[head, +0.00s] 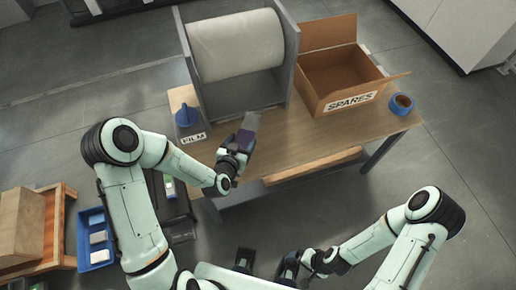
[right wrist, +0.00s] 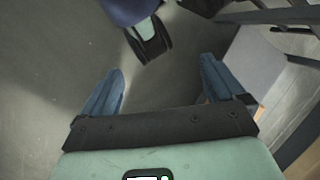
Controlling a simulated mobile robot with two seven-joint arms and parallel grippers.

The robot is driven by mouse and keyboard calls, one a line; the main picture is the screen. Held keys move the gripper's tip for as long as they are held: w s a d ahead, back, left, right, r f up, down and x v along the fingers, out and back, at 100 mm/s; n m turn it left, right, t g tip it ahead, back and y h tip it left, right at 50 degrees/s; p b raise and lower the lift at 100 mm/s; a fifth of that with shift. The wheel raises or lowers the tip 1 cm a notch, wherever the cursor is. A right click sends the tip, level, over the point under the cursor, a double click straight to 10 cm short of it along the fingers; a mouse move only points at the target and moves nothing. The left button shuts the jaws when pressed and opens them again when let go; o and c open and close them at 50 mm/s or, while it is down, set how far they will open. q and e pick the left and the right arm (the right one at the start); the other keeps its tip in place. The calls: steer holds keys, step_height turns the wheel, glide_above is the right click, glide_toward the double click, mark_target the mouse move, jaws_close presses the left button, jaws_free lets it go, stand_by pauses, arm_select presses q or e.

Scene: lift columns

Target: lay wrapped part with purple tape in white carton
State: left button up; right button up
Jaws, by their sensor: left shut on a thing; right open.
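My left gripper (head: 238,158) is shut on a greyish wrapped part (head: 250,122) and holds it over the front of the table, before the film roll stand. A dark purple patch shows at the part's lower end by the fingers; I cannot tell if it is tape. I see no white carton; the one open box (head: 338,82) is brown cardboard marked SPARES, at the back right of the table. My right gripper is low at the front in the head view; its blue fingers stand apart and empty in the right wrist view (right wrist: 162,65).
The wooden table (head: 300,135) has bare room in front of the box. A large pale roll (head: 237,45) sits in a grey stand. A blue tape roll (head: 400,104) lies at the right edge. A FILM label (head: 193,138) is at the left. A blue tray (head: 96,262) holds pale items.

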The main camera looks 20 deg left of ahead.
mark_target(240, 137)
arm_select(q)
steer(key=shift+m+h, duration=0.3)
steer(key=shift+h, duration=0.2)
steer(key=r+b, duration=0.1)
steer(key=w+a+r+b, duration=0.1)
steer(key=w+r+b, duration=0.1)
steer(key=shift+w+a+r, duration=0.15)
steer(key=shift+w+r, duration=0.1)
steer(key=shift+r, duration=0.1)
step_height(240, 137, up, 7)
steer(key=d+m+b, duration=0.1)
steer(key=b, duration=0.3)
steer(key=shift+h, duration=0.4)
step_height(240, 137, down, 16)
steer(key=b, duration=0.3)
steer(key=shift+w+r+b, duration=0.15)
steer(key=shift+r+b, duration=0.1)
steer(key=shift+b, duration=0.15)
steer(key=shift+f+b, duration=0.5)
steer(key=shift+f, duration=1.65)
arm_select(e)
steer(key=w+f+t, duration=0.1)
steer(key=w+f, duration=0.2)
steer(key=f, duration=0.9)
steer(key=shift+w+d+f+t, duration=0.15)
steer(key=shift+w+f+t, duration=0.1)
steer(key=shift+t, duration=0.05)
